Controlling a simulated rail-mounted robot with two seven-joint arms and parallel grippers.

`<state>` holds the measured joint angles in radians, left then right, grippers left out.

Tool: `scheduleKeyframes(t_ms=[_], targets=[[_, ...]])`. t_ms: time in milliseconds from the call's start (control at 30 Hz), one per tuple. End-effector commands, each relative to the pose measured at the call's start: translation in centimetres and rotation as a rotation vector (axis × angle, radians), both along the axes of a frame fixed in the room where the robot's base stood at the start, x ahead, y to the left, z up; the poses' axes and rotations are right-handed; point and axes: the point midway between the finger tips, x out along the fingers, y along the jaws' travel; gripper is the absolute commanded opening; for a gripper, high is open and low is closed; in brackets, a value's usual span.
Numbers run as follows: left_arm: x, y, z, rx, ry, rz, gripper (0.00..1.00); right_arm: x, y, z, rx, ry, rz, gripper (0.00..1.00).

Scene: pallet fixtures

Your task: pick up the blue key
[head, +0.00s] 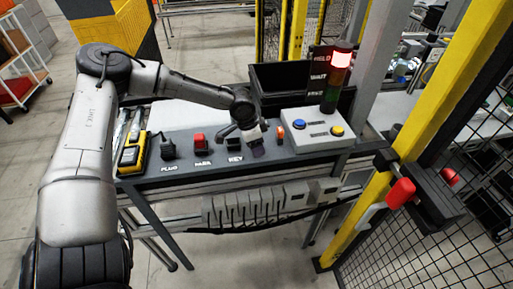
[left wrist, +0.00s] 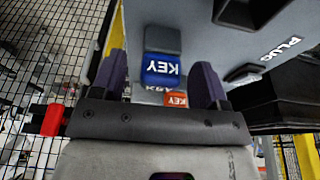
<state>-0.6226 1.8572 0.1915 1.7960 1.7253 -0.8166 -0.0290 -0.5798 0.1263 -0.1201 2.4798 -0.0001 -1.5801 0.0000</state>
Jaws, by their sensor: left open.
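The blue key (left wrist: 161,68) shows in the left wrist view as a blue block with white KEY lettering and a grey part above it. It lies in the gap between the fingers of my left gripper (left wrist: 161,76), with space on both sides. In the head view my left gripper (head: 256,148) is low over the shelf front, just right of the KEY label. It is open and holds nothing; the blue key is not clearly visible there. My right gripper is not in view.
On the shelf (head: 215,178) stand a yellow device (head: 131,155), a black plug (head: 167,149), a red block (head: 200,143) and a button box (head: 312,131). A signal light (head: 338,75) and yellow post rise at right.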

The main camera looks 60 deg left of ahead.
Motion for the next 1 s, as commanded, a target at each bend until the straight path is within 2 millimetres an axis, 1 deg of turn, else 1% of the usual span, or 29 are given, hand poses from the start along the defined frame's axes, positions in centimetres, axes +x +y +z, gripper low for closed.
scheduleKeyframes(t_ms=[67, 633, 867, 1000], targets=[[-0.01, 0.0, 0.02, 0.0, 0.0, 0.0, 0.68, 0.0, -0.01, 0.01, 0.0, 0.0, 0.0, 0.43], [-0.02, 0.0, 0.0, 0.0, 0.0, 0.0, 0.15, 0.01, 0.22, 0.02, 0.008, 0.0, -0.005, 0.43], [-0.01, 0.0, 0.07, 0.0, 0.0, 0.0, 0.15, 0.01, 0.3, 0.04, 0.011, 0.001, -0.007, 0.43], [0.02, -0.01, 0.65, -0.001, -0.002, 0.0, 0.15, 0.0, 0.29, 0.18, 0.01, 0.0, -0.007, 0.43]])
